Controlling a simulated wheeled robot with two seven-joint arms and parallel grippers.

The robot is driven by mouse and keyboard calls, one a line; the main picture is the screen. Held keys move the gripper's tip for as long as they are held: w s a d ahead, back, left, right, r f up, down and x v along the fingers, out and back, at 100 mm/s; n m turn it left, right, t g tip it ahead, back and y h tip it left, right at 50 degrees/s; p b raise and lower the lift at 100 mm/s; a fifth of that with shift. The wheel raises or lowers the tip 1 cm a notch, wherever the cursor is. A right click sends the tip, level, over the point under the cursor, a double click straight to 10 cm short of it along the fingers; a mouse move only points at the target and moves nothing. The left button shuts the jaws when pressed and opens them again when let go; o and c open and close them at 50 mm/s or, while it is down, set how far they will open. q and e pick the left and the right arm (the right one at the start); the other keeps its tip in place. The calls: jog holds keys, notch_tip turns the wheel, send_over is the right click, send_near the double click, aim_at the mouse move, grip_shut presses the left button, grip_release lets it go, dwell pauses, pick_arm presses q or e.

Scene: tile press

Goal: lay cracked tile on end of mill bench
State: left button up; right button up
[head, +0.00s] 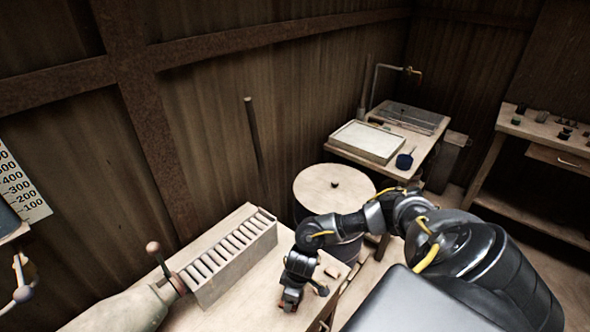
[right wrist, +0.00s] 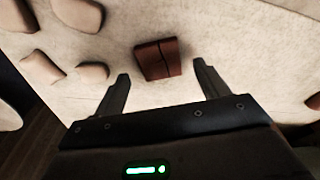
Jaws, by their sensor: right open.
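The cracked tile (right wrist: 157,58) is a small red-brown square with a dark line across it. It lies flat on a pale surface in the right wrist view. My right gripper (right wrist: 160,73) is open, with one finger on either side of the tile's near part and a gap to each. In the head view my right gripper (head: 290,298) points down over the pale wooden bench (head: 245,312), and the tile under it is not clearly visible. This bench also carries a tapered beige machine body (head: 125,310). My left gripper is not in view.
A slotted rack (head: 230,258) stands along the bench's back, close to my right gripper. Several beige lumps (right wrist: 78,13) lie left in the wrist view. A round-lidded drum (head: 335,184) stands behind the bench.

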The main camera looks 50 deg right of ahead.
notch_tip(320, 180, up, 9)
jog(key=s+p, duration=0.1)
jog(key=shift+s+d+r, duration=0.15)
jog(key=shift+d, duration=0.2)
dwell(0.4)
